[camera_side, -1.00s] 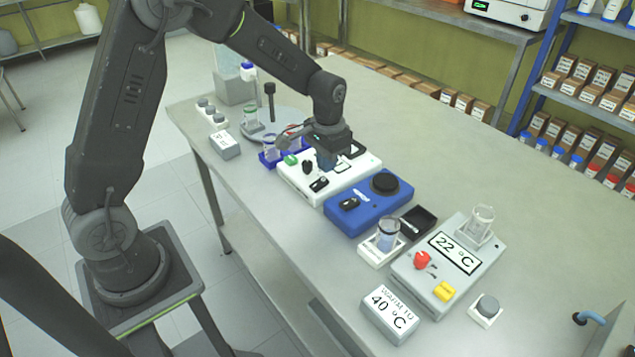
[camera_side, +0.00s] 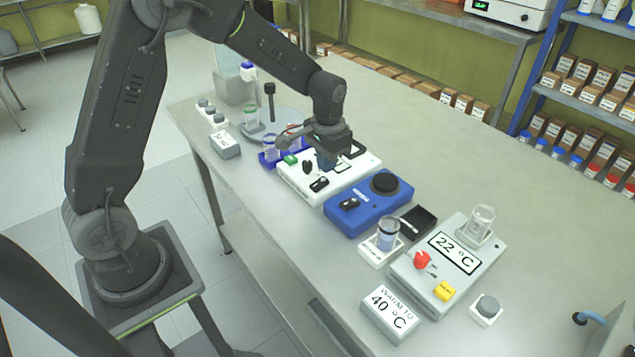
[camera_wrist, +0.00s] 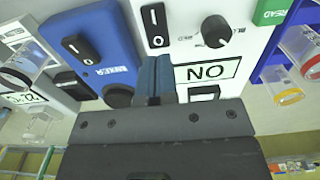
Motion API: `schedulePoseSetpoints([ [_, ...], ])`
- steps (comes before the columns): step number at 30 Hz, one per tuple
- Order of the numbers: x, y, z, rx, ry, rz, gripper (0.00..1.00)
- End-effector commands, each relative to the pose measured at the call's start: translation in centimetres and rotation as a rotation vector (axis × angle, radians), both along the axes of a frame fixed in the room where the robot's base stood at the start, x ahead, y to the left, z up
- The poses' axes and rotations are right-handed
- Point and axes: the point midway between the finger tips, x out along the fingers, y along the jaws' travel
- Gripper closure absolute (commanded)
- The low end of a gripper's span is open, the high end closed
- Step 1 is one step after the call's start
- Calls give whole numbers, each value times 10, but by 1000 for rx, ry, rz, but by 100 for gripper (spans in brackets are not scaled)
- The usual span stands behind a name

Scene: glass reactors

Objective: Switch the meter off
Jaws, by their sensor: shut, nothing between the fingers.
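The white meter (camera_side: 340,182) stands on the bench, left of a blue device. In the wrist view the meter (camera_wrist: 185,48) has a black rocker switch (camera_wrist: 155,25) marked I and O, a black knob (camera_wrist: 215,32), a green READ button (camera_wrist: 272,11) and a display (camera_wrist: 207,72) reading "NO". The switch also shows at the meter's front in the side view (camera_side: 319,184). My gripper (camera_wrist: 154,72) is shut and empty, its blue fingertips over the meter between the switch and the display. Whether they touch the meter is unclear. In the side view the fingers (camera_side: 326,160) partly hide the meter's top.
The blue device (camera_side: 365,207) beside the meter has its own rocker switch (camera_side: 348,203) and black round plate (camera_side: 385,184). A grey heater (camera_side: 448,262) reading 22 °C stands farther right. A blue rack (camera_side: 268,158) with clear vessels adjoins the meter's left end.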

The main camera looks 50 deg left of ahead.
Motion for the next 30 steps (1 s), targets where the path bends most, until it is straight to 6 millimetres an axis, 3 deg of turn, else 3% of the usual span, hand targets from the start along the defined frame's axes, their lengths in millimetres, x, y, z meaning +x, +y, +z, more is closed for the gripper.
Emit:
schedulePoseSetpoints([
  [30, 0, 0, -17, 0, 1, 0, 100],
])
